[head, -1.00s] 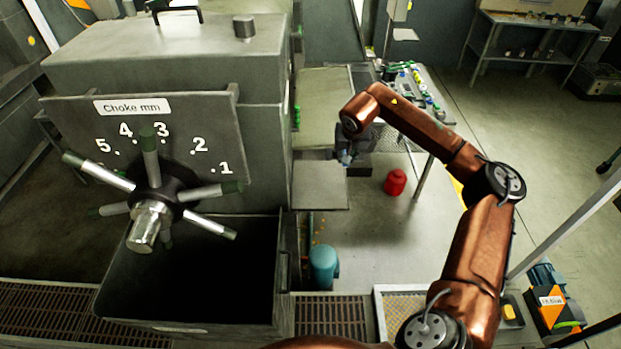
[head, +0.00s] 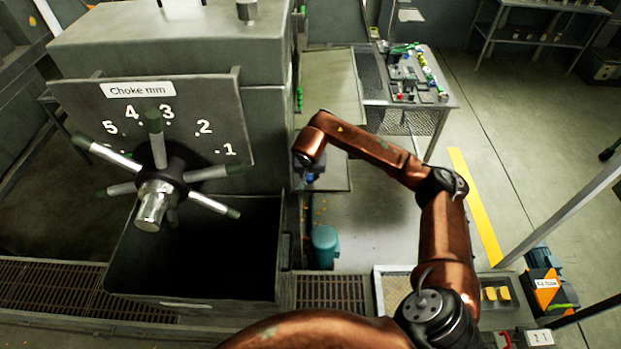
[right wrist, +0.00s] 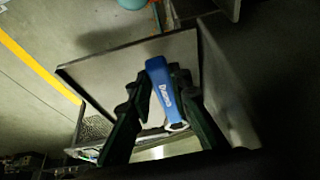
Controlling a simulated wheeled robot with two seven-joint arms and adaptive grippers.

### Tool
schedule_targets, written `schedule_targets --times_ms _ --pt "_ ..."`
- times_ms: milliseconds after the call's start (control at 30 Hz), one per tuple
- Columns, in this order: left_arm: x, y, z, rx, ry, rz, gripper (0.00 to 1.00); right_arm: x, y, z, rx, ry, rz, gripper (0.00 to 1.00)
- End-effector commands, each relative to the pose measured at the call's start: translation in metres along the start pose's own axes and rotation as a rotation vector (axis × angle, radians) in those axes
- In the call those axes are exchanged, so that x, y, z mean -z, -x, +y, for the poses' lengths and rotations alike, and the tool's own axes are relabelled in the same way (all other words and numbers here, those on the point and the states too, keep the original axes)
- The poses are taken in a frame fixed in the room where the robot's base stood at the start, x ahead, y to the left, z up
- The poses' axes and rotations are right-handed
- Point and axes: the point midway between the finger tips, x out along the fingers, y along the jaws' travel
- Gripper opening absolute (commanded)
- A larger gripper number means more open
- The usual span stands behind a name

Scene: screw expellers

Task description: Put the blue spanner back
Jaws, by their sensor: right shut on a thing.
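The blue spanner (right wrist: 162,92) shows in the right wrist view, with white lettering on its blue handle and a silver end at the bottom of the picture. My right gripper (right wrist: 160,84) is shut on it, a dark finger on each side. In the head view my right gripper (head: 309,179) is small and dark, beside the right side of the grey machine and over a grey metal plate (head: 338,176). Only a speck of blue shows there. Most of the spanner is hidden in that view. My left gripper is not in view.
The machine (head: 180,50) has a choke handwheel (head: 158,175) with several spokes and an open dark bin below. A workbench (head: 443,98) with small items stands behind my arm. A blue-green cylinder (head: 325,245) stands on the floor. Open floor lies to the right.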

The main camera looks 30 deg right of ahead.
Motion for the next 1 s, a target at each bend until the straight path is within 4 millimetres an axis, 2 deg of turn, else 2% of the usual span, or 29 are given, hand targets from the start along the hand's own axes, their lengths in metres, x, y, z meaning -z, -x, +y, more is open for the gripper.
schedule_targets --times_ms 133,367,400,633,1000 --pt "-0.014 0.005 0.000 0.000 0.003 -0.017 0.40 -0.007 -0.017 0.001 0.000 -0.001 -0.002 0.00" --pt "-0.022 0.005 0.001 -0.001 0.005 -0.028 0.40 -0.007 -0.020 0.002 -0.002 -0.001 0.001 0.00" --pt "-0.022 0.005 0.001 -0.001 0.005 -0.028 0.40 -0.008 -0.020 0.002 -0.002 -0.001 0.000 0.20" --pt "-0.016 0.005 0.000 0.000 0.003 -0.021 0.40 -0.008 -0.020 0.002 -0.003 -0.001 0.000 0.35" --pt "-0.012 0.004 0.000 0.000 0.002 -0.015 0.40 -0.007 -0.014 0.002 -0.002 -0.001 0.001 0.36"
